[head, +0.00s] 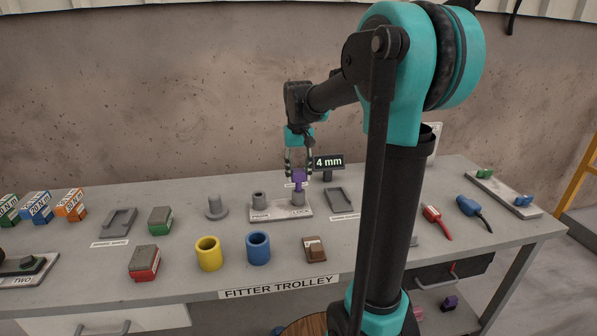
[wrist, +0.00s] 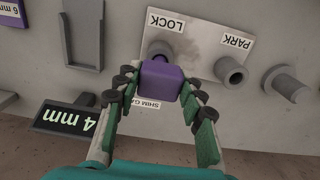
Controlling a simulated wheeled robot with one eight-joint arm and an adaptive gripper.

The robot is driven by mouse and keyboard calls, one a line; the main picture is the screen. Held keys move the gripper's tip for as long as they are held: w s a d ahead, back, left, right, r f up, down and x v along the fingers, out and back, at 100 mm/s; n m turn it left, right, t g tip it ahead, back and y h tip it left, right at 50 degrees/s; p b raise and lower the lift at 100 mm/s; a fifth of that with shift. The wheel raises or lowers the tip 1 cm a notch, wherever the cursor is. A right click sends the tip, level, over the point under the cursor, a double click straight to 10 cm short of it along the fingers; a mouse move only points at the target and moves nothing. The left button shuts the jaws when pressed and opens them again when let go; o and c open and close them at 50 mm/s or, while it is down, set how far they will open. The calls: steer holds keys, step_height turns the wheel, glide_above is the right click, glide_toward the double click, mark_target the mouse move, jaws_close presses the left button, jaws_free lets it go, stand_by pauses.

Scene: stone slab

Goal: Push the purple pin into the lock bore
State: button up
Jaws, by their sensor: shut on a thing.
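The purple pin (head: 299,175) is upright between the fingers of my gripper (head: 299,170). Its block-shaped head is gripped and its thinner stem reaches down to the top of the grey lock bore (head: 298,199). The head stands clearly above the bore; I cannot tell how deep the tip sits. In the wrist view the pin's head (wrist: 160,80) is between the fingertips and partly hides the lock bore (wrist: 160,48), beside the LOCK label. The park bore (head: 259,200) stands empty at the left of the same light plate (head: 280,212).
A "4 mm" display (head: 328,163) stands right behind my gripper. A grey flanged peg (head: 216,207) is left of the plate, a grey tray (head: 340,200) right of it. Yellow (head: 208,253) and blue (head: 258,248) cups and a brown block (head: 314,249) stand in front.

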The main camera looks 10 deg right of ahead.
mark_target(299, 182)
steer(key=shift+f, duration=1.8)
steer(key=o, duration=1.4)
step_height(299, 182, up, 12)
steer(key=shift+f, duration=0.1)
